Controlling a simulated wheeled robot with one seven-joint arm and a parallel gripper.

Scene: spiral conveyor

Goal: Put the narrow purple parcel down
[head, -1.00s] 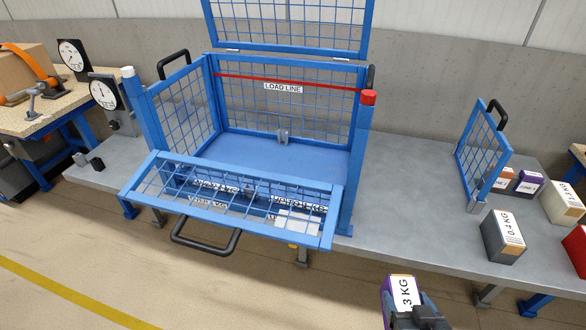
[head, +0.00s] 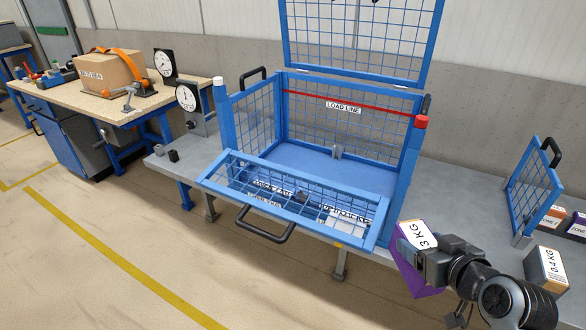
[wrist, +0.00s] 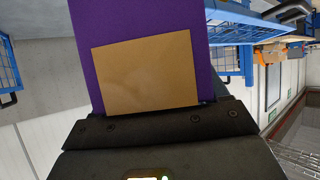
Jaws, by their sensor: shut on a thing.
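The narrow purple parcel (head: 410,262) has a white label reading 3 KG; any characters before that are hidden or unclear. My gripper (head: 432,262) is shut on it and holds it at the lower right of the head view, in front of the bench's front edge. In the wrist view the purple parcel (wrist: 88,50) stands up from the jaws (wrist: 155,118), with a plain tan patch on its face. The blue mesh cage (head: 345,168) is left of my gripper, with its lid raised and its front panel folded down. Its floor looks empty.
Dials (head: 188,97) stand left of the cage. A wooden workbench (head: 125,100) holds a strapped box. The grey bench top (head: 455,190) is clear between cage and panel.

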